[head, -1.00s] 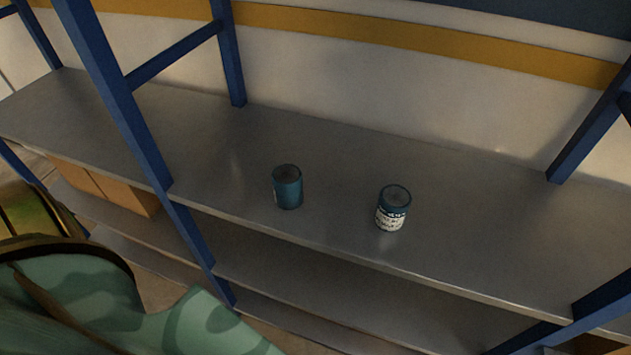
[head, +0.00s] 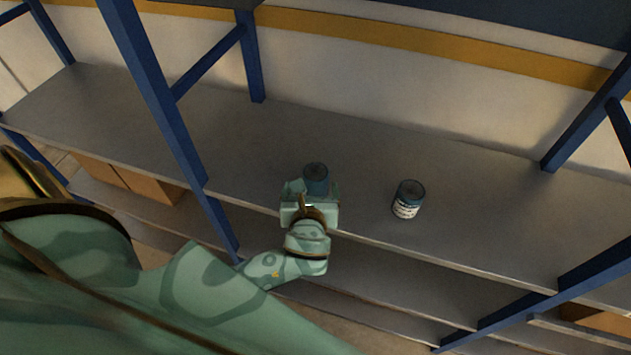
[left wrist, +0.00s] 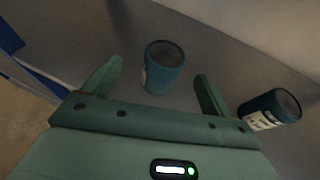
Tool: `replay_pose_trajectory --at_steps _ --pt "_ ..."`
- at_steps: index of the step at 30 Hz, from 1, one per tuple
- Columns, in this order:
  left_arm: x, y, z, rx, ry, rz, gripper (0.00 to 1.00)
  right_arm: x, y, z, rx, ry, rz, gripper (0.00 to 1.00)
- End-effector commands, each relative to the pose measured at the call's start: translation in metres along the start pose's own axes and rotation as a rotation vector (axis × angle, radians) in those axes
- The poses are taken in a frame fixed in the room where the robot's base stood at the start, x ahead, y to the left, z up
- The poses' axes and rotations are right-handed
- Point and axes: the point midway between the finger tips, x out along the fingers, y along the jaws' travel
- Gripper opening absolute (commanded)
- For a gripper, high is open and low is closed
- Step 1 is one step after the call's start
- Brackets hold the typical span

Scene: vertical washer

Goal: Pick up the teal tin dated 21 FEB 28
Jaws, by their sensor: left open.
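Two teal tins stand on the grey metal shelf (head: 480,215). The left tin (head: 316,174) is partly hidden behind my left gripper (head: 311,189) in the head view. In the left wrist view this tin (left wrist: 163,68) stands upright just ahead of and between the spread fingers of my open left gripper (left wrist: 153,82), not gripped. The right tin (head: 408,199) stands apart with a white label facing the front; it also shows in the left wrist view (left wrist: 270,108), outside the right finger. No date can be read on either tin. My right gripper is not in view.
Blue uprights (head: 160,100) frame the shelf on the left and right. A lower shelf (head: 400,290) lies below, and cardboard boxes (head: 125,180) sit at lower left. The shelf top is otherwise clear.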

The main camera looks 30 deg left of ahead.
Motion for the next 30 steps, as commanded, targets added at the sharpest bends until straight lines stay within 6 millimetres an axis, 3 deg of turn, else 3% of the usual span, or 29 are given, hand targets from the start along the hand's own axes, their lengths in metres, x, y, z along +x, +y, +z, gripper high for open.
replay_pose_trajectory --at_steps 3,11,18,27,30 --pt "0.026 -0.001 -0.001 0.000 0.000 0.000 0.85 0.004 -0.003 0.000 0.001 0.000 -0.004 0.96" --pt "0.050 -0.002 0.000 -0.003 0.002 -0.001 0.85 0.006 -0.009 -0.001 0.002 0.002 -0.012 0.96" --pt "0.088 -0.008 -0.001 -0.001 0.002 -0.001 0.85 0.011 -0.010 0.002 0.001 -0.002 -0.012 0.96" --pt "0.095 -0.008 0.000 -0.003 0.004 -0.002 0.85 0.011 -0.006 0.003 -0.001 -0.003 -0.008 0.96" --pt "0.095 -0.008 0.000 -0.003 0.004 -0.002 0.60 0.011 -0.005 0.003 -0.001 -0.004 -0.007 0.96"
